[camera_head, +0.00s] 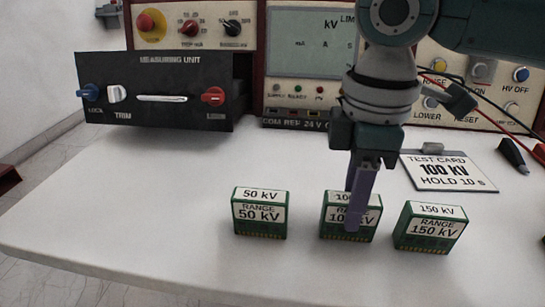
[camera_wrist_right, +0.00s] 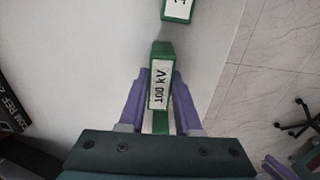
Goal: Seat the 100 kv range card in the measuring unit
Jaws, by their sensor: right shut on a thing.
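The 100 kV range card (camera_head: 337,230) is a green block with white labels and a gold edge at its bottom, upright on the white table between two similar cards. My right gripper (camera_head: 357,215) comes down over it from above, its purple fingers shut on the card. In the right wrist view the card (camera_wrist_right: 160,75), labelled 100 kV, sits between the two fingers (camera_wrist_right: 158,100). The measuring unit (camera_head: 155,90) is a black box at the back left with a narrow light slot (camera_head: 162,98) on its front, a blue knob and a red knob. My left gripper is not in view.
The 50 kV card (camera_head: 260,213) stands to the left and the 150 kV card (camera_head: 430,227) to the right, both close by. A test card sign (camera_head: 448,172) reading 100 kV lies behind. Probes with leads (camera_head: 512,153) lie at the right. The table's left middle is clear.

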